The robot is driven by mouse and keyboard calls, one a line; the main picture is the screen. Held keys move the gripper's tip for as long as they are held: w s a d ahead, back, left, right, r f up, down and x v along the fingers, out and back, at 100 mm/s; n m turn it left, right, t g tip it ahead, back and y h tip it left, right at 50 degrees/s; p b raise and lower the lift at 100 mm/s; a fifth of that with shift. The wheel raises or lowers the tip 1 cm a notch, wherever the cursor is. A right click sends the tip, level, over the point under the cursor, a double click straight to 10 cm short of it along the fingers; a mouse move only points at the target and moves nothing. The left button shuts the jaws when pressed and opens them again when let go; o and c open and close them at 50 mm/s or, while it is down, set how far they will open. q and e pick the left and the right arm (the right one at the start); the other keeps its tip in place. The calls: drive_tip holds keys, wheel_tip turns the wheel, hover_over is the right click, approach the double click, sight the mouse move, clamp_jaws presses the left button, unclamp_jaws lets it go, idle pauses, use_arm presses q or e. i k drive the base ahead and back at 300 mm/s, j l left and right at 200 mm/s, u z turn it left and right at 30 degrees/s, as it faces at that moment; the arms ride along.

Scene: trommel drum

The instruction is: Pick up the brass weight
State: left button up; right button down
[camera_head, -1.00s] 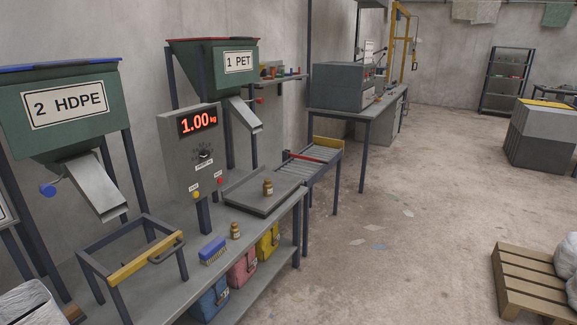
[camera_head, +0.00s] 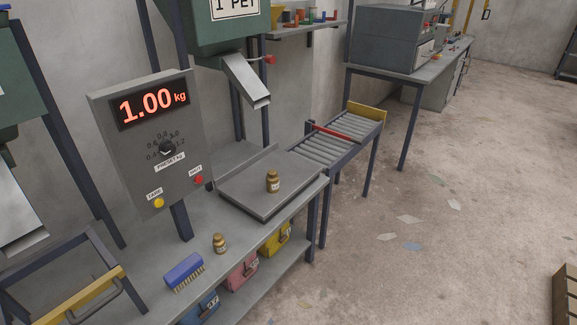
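One brass weight (camera_head: 272,181) stands upright on the grey scale platform (camera_head: 255,206). A second, similar brass weight (camera_head: 219,243) stands on the bench in front of the platform, beside the brush. The scale's display (camera_head: 150,104) reads 1.00 kg in red. Neither of my grippers shows in the head view, so nothing is seen touching either weight.
A blue brush (camera_head: 184,268) lies on the bench (camera_head: 222,280), and a frame with a yellow bar (camera_head: 80,300) stands at the left. A metal chute (camera_head: 247,80) hangs above the platform. A roller conveyor (camera_head: 325,148) adjoins the bench. Floor at right is mostly clear.

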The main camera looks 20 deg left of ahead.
sight(272, 179)
drive_tip(key=i+l+u, duration=0.1)
drive_tip(key=i+u, duration=0.2)
drive_tip(key=i, duration=0.2)
drive_tip(key=i+l+u, duration=0.15)
drive_tip(key=i+u, duration=0.15)
drive_tip(key=i, duration=0.15)
drive_tip(key=i+l+u, duration=0.25)
drive_tip(key=i, duration=0.2)
